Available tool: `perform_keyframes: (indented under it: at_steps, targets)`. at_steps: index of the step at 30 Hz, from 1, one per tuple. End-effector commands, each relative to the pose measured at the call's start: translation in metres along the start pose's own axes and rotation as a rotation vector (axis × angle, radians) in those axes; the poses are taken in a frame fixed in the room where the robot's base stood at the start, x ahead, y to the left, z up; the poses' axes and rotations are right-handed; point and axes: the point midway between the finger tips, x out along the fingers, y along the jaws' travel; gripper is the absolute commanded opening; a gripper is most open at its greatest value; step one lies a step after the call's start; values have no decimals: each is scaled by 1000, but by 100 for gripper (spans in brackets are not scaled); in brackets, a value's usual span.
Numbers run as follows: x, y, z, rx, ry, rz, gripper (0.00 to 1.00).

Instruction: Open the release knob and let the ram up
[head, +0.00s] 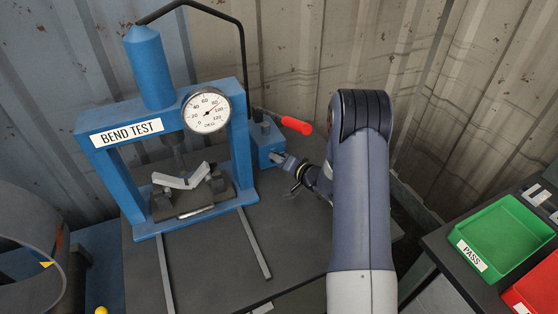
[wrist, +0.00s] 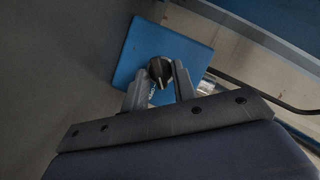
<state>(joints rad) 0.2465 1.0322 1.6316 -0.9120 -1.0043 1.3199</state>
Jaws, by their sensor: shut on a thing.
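The release knob (wrist: 157,68) is a dark knob with a pale pointer mark on the blue pump block (wrist: 137,42). My gripper (wrist: 160,82) has its two fingers on either side of the knob, closed on it. In the head view my gripper (head: 278,158) reaches the front of the pump block (head: 264,143), and the knob is hard to make out there. The ram (head: 178,150) hangs under the blue press frame (head: 241,160) and comes down to a bent pale test piece (head: 184,178). The gauge (head: 206,110) needle points to the upper right.
A red-gripped pump handle (head: 296,126) sticks out just above my gripper. A black hose (head: 243,50) arches over the press. A green PASS tray (head: 503,234) and a red tray (head: 538,287) stand at right. A large pipe ring (head: 30,235) is at left.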

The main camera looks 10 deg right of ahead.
Motion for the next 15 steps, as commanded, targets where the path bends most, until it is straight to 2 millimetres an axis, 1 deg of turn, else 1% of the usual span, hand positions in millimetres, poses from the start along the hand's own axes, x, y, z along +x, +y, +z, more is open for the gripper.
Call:
perform_keyframes:
  at_steps: [6,15]
  targets:
    - [0,2,-1,95,4,-40,3]
    - [0,1,-1,145,4,-61,3]
